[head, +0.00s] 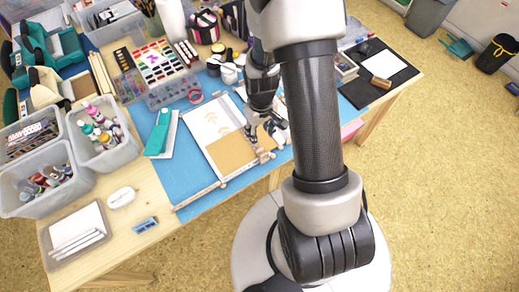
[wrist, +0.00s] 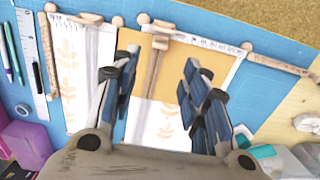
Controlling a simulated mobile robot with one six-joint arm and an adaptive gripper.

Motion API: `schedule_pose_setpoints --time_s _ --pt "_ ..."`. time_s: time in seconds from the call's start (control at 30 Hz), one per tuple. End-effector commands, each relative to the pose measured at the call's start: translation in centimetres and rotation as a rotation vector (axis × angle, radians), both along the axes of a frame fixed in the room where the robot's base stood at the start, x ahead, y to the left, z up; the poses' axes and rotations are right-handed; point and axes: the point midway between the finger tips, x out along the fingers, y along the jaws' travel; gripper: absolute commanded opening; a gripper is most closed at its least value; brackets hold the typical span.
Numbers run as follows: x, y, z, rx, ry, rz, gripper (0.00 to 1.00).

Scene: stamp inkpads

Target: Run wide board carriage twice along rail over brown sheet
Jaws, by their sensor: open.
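The brown sheet (wrist: 178,68) lies over a white sheet with orange leaf prints (wrist: 172,122), and it also shows in the head view (head: 232,153). A pale rail (wrist: 208,43) with ruler marks runs along the sheet's edge. A wooden carriage (wrist: 160,43) sits at the rail, with a bar reaching over the brown sheet. Another wooden bar (wrist: 50,52) stands farther left in the wrist view. I cannot tell for certain which is the wide board carriage. My gripper (wrist: 160,60) is open and empty, its fingers spread either side of the carriage's bar in the wrist view.
A blue mat (wrist: 272,84) lies beneath the work. A steel ruler (wrist: 30,60) and pens lie at the wrist view's left. In the head view, clear bins (head: 98,150) and a teal stapler-like item (head: 160,132) stand left; a black board (head: 378,72) lies right.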

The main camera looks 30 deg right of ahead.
Motion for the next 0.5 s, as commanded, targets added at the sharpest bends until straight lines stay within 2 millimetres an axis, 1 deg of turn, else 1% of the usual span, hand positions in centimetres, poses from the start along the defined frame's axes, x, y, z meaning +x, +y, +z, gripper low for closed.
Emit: schedule_pose_setpoints --time_s 0.03,0.2,0.4,0.5 --pt "-0.1 0.0 -1.6 0.001 0.004 0.000 0.42" --pt "-0.1 0.0 -5.3 0.001 0.004 0.000 0.42" --pt "0.0 0.0 -8.9 0.000 0.002 0.000 0.42" --pt "0.0 0.0 -10.0 0.000 0.001 0.000 0.42"
